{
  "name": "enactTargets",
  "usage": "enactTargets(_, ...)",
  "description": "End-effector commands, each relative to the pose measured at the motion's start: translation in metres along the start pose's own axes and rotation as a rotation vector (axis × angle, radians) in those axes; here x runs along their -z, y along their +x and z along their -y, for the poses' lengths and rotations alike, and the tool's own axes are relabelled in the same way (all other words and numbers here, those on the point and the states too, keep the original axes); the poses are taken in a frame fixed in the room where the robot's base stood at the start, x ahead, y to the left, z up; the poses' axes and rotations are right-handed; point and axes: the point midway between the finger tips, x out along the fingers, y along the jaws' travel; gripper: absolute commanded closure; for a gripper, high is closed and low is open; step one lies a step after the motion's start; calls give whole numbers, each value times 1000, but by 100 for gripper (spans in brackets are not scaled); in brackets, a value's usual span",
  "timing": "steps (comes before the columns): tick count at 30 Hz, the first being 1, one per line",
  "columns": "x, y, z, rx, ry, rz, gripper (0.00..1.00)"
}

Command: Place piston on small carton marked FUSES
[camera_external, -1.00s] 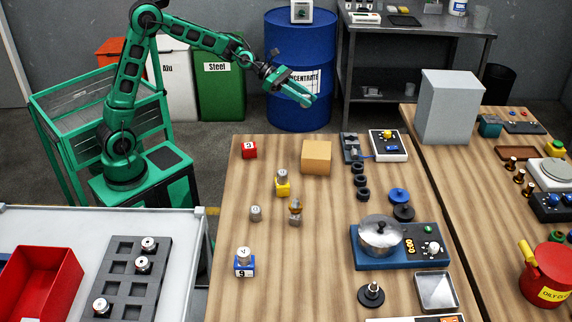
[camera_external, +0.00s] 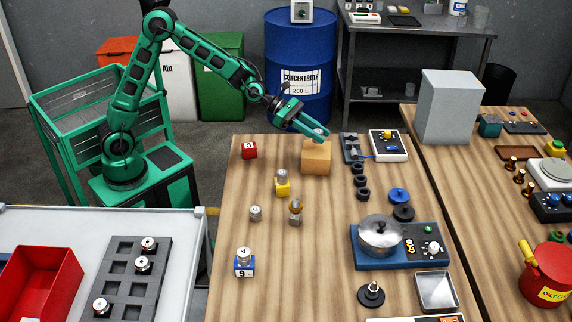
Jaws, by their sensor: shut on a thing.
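My gripper (camera_external: 316,133) is at the end of the green arm, just above the small tan carton (camera_external: 316,160) at the back of the wooden table. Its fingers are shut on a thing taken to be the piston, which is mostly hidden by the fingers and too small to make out. From this angle, I cannot tell whether it touches the carton's top. No lettering can be read on the side of the carton that shows.
A grey device (camera_external: 352,148) stands close on the right. A grey tray (camera_external: 118,290) holds several metal parts at the lower left.

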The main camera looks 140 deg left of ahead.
Motion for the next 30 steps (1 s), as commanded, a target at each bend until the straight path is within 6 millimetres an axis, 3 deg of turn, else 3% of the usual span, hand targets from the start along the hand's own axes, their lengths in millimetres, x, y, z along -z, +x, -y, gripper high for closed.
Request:
enactTargets(8,33,13,-1,0,-4,-2,97)
enactTargets(19,36,14,-1,0,-1,0,97)
enactTargets(20,36,14,-1,0,-1,0,68)
enactTargets(22,36,14,-1,0,-1,-1,54)
enactTargets(30,35,14,-1,0,-1,0,54)
